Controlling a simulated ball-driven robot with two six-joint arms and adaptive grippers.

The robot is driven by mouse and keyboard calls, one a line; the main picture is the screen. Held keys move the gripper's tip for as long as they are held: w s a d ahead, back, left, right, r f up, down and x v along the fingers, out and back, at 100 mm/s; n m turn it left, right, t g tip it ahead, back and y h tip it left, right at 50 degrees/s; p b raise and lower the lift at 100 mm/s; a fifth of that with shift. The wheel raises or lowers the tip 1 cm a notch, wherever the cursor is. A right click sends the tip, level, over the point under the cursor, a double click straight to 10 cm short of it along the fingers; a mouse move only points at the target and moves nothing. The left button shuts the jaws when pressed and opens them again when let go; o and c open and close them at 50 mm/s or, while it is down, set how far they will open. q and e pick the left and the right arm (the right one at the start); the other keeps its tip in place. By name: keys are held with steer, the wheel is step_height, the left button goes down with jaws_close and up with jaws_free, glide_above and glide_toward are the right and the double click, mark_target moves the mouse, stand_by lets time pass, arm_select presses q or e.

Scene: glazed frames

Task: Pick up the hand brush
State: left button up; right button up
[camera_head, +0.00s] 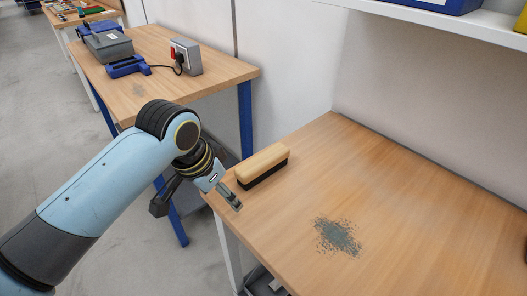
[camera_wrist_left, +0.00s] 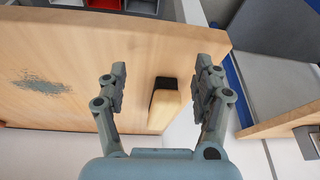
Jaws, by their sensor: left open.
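The hand brush has a pale wooden block (camera_head: 262,161) and dark bristles on its lower side. It lies on the wooden worktop (camera_head: 420,225) near its left edge. My left gripper (camera_head: 234,203) is at the worktop's left corner, just in front of the brush. In the left wrist view the brush (camera_wrist_left: 164,108) shows between the two spread fingers of my left gripper (camera_wrist_left: 160,70), with a gap on each side. The gripper is open and holds nothing. My right gripper is in neither view.
A patch of grey-green debris (camera_head: 338,236) lies on the worktop, right of the brush. A second table (camera_head: 160,85) at the back left bears a grey case (camera_head: 108,46), a blue device (camera_head: 128,67) and a grey switch box (camera_head: 187,57). A white shelf (camera_head: 440,22) overhangs the worktop's back.

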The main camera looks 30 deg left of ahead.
arm_select(q)
steer(key=m+h+p, duration=0.1)
steer(key=p, duration=0.1)
glide_toward(261, 159)
steer(key=shift+s+a+f, duration=0.15)
steer(key=shift+s, duration=0.2)
steer(key=shift+s+a+f, duration=0.15)
steer(key=shift+s, duration=0.2)
steer(key=shift+w+f, duration=0.15)
steer(key=shift+w, duration=0.2)
steer(key=x, duration=0.4)
steer(key=shift+w+d+f, duration=0.15)
steer(key=shift+w+f, duration=0.05)
steer(key=shift+f, duration=0.1)
steer(key=x, duration=0.5)
steer(key=shift+w+d+p, duration=0.25)
steer(key=shift+w+p, duration=0.05)
steer(key=shift+w, duration=0.05)
steer(key=shift+c, duration=1)
steer(key=c, duration=1.1)
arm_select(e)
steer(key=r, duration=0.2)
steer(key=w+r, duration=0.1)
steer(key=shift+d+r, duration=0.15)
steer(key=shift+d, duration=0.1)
